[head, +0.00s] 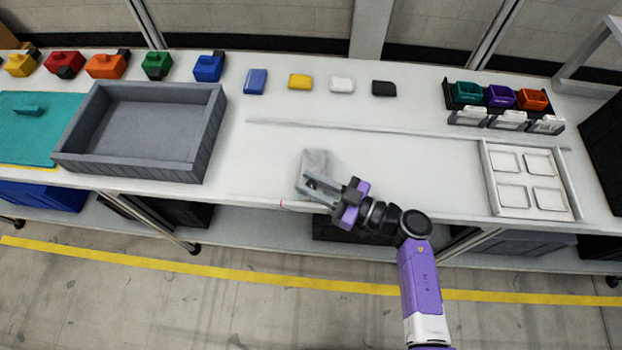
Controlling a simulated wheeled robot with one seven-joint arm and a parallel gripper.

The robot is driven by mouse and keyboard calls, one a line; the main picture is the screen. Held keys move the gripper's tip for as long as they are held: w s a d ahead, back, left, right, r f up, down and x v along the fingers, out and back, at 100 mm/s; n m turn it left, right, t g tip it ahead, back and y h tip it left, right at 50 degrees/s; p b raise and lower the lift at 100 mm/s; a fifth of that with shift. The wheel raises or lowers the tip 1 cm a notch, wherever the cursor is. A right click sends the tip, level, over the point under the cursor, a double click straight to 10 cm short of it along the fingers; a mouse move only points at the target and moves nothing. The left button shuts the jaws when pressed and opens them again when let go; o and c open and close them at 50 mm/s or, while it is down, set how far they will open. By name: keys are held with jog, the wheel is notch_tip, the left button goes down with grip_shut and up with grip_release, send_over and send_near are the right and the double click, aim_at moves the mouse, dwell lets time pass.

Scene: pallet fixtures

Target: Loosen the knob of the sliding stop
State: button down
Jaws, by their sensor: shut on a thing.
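The sliding stop (317,160) shows as a pale grey block near the front edge of the white table, left of the picture's middle right half. My gripper (309,184) reaches over its near side from the lower right. Its jaws are shut on the knob, which the fingers hide almost fully. I cannot tell how far the knob is turned.
A long thin rail (400,132) runs across the table behind the stop. A grey bin (207,137) stands at left, a white compartment tray (490,182) at right. Small coloured bins (500,97) stand at back right. The table between the grey bin and the stop is clear.

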jog(key=shift+f+n+g+y, duration=0.15)
jog(key=shift+n+g+y, duration=0.15)
jog(key=shift+n+g, duration=0.35)
jog(key=c, duration=1.2)
grip_release()
jog(key=shift+b+v, duration=0.7)
jog(key=shift+v, duration=3.25)
jog(key=shift+w, duration=0.1)
